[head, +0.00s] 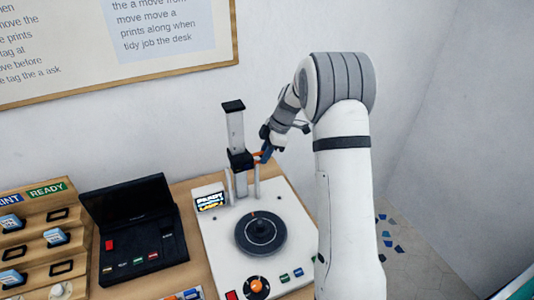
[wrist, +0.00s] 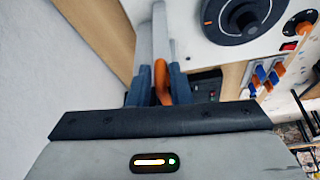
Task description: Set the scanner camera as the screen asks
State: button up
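The scanner (head: 286,205) is a white base with a round black turntable (head: 261,232) and an upright post (head: 235,128). A black camera block (head: 240,160) sits low on the post. An orange handle (head: 258,155) sticks out at the block's right side. My gripper (head: 266,152) is at this handle. In the wrist view, the orange handle (wrist: 161,80) lies between my two blue fingers, which look closed on it. The small screen (head: 210,201) on the base shows blue and yellow text too small to read. An orange knob (head: 256,286) is at the base's front.
A black case with an open lid (head: 135,235) stands left of the scanner. A wooden rack (head: 40,240) with blue-and-white pieces is at the far left. The wall is close behind the post. My arm covers the desk's right side.

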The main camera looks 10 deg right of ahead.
grip_shut()
jog(key=shift+r, duration=0.1)
notch_tip(320, 180, up, 12)
jog(key=p, duration=0.1)
jog(key=shift+w, duration=0.15)
jog(key=shift+o, duration=0.8)
grip_release()
jog(key=shift+f, duration=0.2)
jog(key=shift+o, duration=1)
jog(key=shift+f, duration=0.1)
